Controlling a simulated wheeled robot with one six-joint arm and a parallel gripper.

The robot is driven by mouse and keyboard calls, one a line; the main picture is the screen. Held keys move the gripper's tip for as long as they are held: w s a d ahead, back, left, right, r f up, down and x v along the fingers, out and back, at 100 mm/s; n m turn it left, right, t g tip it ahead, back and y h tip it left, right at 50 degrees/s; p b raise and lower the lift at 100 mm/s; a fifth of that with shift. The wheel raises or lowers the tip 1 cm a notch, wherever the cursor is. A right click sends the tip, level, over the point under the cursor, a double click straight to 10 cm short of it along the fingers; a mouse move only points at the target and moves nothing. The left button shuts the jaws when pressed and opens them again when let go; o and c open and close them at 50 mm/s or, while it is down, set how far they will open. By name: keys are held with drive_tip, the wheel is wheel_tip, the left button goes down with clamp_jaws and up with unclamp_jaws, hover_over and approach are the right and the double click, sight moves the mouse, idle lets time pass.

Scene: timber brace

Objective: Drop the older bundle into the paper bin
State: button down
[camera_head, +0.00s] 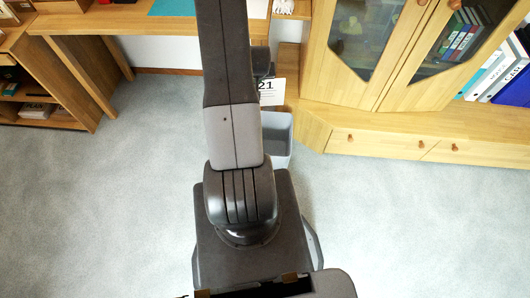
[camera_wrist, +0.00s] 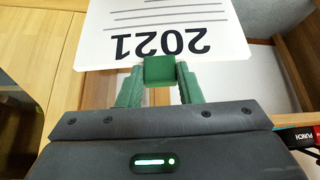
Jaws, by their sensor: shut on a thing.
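A white paper bundle marked 2021 (camera_wrist: 165,25) fills the top of the wrist view, its printing upside down there. My gripper (camera_wrist: 160,75) has green fingers shut at the bundle's edge, with a green block between them. In the head view, part of the bundle (camera_head: 270,92), reading "21", shows beside my arm, which hides most of my gripper. The grey bin (camera_head: 277,135) stands on the floor below the bundle in that picture, partly hidden by my arm. No second dated bundle can be made out.
A wooden desk (camera_head: 130,24) with a teal mat (camera_head: 172,7) lies behind at left. A wooden cabinet (camera_head: 385,125) with glass doors stands close right of the bin. Binders (camera_head: 505,72) stand at far right. Grey carpet is clear at both sides.

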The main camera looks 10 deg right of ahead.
drive_tip(key=d+f+m+b, duration=0.1)
drive_tip(key=d+f+b, duration=0.1)
drive_tip(key=f+b, duration=1)
drive_tip(key=w+d+f+m+h+b, duration=0.1)
drive_tip(key=d+f+b, duration=0.2)
drive_tip(key=f+b, duration=0.9)
wheel_tip(320, 180, down, 7)
drive_tip(key=shift+w+d+r+b, duration=0.15)
drive_tip(key=shift+w+d+b, duration=0.1)
drive_tip(key=shift+b, duration=0.1)
drive_tip(key=c, duration=0.9)
unclamp_jaws()
drive_tip(key=shift+s, duration=0.1)
drive_tip(key=shift+p+v, duration=2.3)
drive_tip(key=shift+v, duration=4.6)
